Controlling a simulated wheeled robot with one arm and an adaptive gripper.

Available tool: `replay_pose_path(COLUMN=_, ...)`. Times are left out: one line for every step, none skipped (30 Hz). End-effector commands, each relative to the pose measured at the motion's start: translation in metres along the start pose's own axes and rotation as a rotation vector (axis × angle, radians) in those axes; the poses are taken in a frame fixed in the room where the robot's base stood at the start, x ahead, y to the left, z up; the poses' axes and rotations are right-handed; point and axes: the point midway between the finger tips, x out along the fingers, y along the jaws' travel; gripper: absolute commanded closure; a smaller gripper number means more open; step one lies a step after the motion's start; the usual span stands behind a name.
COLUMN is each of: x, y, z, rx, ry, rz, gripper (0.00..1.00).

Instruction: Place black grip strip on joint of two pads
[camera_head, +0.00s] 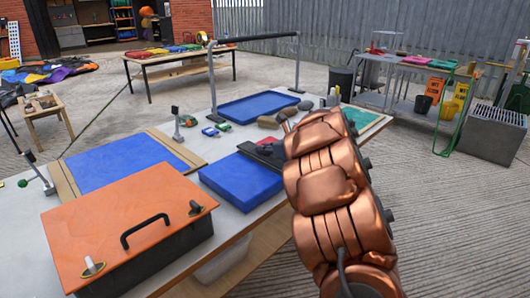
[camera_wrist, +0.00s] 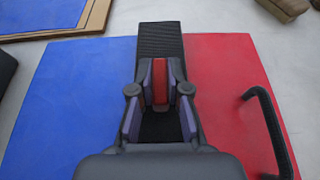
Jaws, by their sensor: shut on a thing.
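My gripper (camera_wrist: 160,85) is shut on the black grip strip (camera_wrist: 160,40), a dark ribbed band whose far end extends past the fingers. A red piece shows between the fingertips; I cannot tell what it belongs to. In the wrist view the strip lies over the line between the blue pad (camera_wrist: 75,90) on the left and the red pad (camera_wrist: 225,85) on the right. The gripper hides most of that joint. I cannot tell whether the strip touches the pads. In the head view the blue pad (camera_head: 240,178) is in front of the strip, and my arm hides much of the area.
A black handle (camera_wrist: 268,130) stands at the red pad's right side. An orange-lidded box (camera_head: 125,225) stands at the near left of the table. A blue mat with tan borders (camera_head: 120,162) and a blue tray (camera_head: 258,105) lie farther back. Small tools lie between them.

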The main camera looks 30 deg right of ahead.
Motion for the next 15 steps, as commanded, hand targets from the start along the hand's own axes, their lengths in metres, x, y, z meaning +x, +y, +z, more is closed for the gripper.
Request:
replay_pose_path(x=0.0024, y=0.0000, z=-0.0060, rx=0.004, ry=0.000, rz=0.001, gripper=1.00)
replay_pose_path(x=0.0032, y=-0.0001, z=-0.0083, rx=0.004, ry=-0.001, rz=0.000, gripper=1.00)
replay_pose_path(x=0.0039, y=-0.0001, z=-0.0104, rx=0.003, ry=-0.001, rz=0.000, gripper=1.00)
replay_pose_path(x=0.0043, y=-0.0001, z=-0.0112, rx=0.002, ry=-0.001, rz=0.000, gripper=1.00)
replay_pose_path(x=0.0045, y=-0.0001, z=-0.0116, rx=0.001, ry=-0.001, rz=-0.001, gripper=1.00)
replay_pose_path(x=0.0046, y=-0.0001, z=-0.0117, rx=0.000, ry=-0.001, rz=-0.001, gripper=1.00)
replay_pose_path(x=0.0045, y=-0.0001, z=-0.0116, rx=0.000, ry=-0.001, rz=-0.001, gripper=1.00)
replay_pose_path(x=0.0044, y=-0.0002, z=-0.0114, rx=0.000, ry=-0.001, rz=-0.001, gripper=1.00)
replay_pose_path(x=0.0044, y=-0.0002, z=-0.0112, rx=-0.001, ry=-0.001, rz=-0.001, gripper=1.00)
replay_pose_path(x=0.0044, y=-0.0002, z=-0.0112, rx=-0.001, ry=-0.001, rz=-0.001, gripper=1.00)
replay_pose_path(x=0.0044, y=-0.0002, z=-0.0111, rx=-0.001, ry=-0.001, rz=-0.001, gripper=1.00)
replay_pose_path(x=0.0044, y=-0.0002, z=-0.0112, rx=-0.001, ry=-0.001, rz=-0.001, gripper=1.00)
replay_pose_path(x=0.0046, y=-0.0002, z=-0.0116, rx=-0.001, ry=-0.001, rz=-0.001, gripper=1.00)
replay_pose_path(x=0.0048, y=-0.0003, z=-0.0123, rx=-0.001, ry=-0.001, rz=-0.001, gripper=1.00)
replay_pose_path(x=0.0052, y=-0.0003, z=-0.0133, rx=-0.001, ry=-0.001, rz=-0.002, gripper=1.00)
